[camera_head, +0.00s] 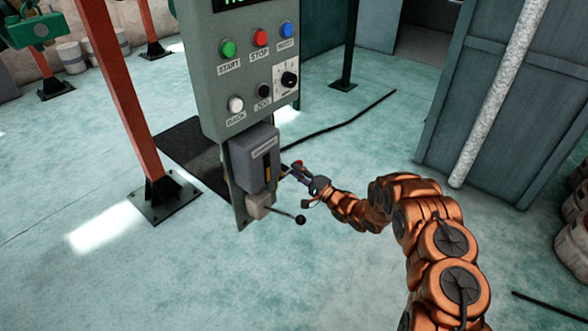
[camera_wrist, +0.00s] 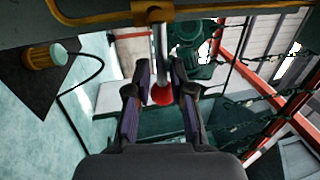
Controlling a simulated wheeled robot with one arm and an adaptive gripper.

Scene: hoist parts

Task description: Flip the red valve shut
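A red ball knob (camera_wrist: 162,95) on a pale metal rod (camera_wrist: 160,45) shows in the wrist view, between the two fingers of my gripper (camera_wrist: 161,68). The fingers are apart, one on each side of the rod and knob. I cannot tell whether they touch it. In the head view my gripper (camera_head: 295,171) is at the right edge of the control box, with a small bit of red (camera_head: 298,163) at its tips. The rest of the valve is hidden there.
The grey control panel (camera_head: 238,75) has several buttons. Below it, a lever with a black ball (camera_head: 300,219) sticks out near my arm. A yellow pipe (camera_wrist: 100,14) crosses the top of the wrist view. Open floor lies to the front left; a grey cabinet (camera_head: 510,90) stands right.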

